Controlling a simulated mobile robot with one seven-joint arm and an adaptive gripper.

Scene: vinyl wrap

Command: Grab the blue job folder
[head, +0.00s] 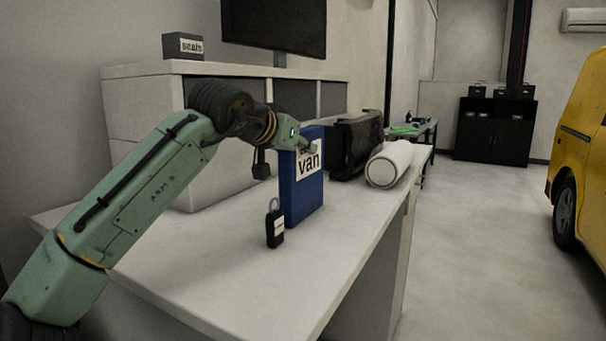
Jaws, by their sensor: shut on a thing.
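The blue job folder (302,199) stands upright on the white counter (225,265), with a white label reading "van" on its front. My gripper (306,143) is at the folder's top edge, shut on it. My green arm reaches in from the lower left. The folder's bottom appears to be at the counter surface; I cannot tell whether it touches. The far finger is partly hidden by the folder's top.
A box labelled "seals" (183,46) and a dark monitor (274,25) are at the back. The front counter is clear.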

